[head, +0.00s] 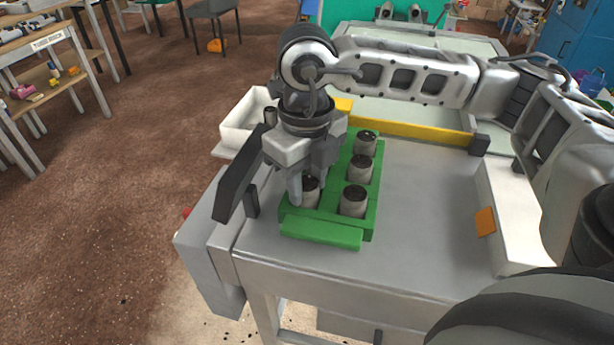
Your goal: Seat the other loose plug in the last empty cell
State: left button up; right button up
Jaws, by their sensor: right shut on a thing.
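A green tray (322,231) lies on the grey table. Several grey cylindrical plugs with dark tops stand upright in it, among them one at the front right (353,201), one in the middle right (360,169) and one at the back right (365,143). My right gripper (306,195) points down over the front left of the tray. It is shut on a plug (312,192) there, which is partly hidden by the fingers. I cannot tell whether this plug is fully down in its cell. The gripper and wrist hide the tray's back left cells. My left gripper is not in view.
A white bin (246,118) stands behind and left of the tray. A yellow bar (415,131) runs along the back. A white box (508,225) with an orange patch stands at the right. The grey table (430,215) is clear between tray and box.

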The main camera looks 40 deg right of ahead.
aim_at(306, 184)
jog(key=shift+f, duration=0.15)
jog(key=o, duration=1)
notch_tip(306, 184, up, 12)
jog(key=shift+r, duration=0.2)
jog(key=shift+a, duration=0.1)
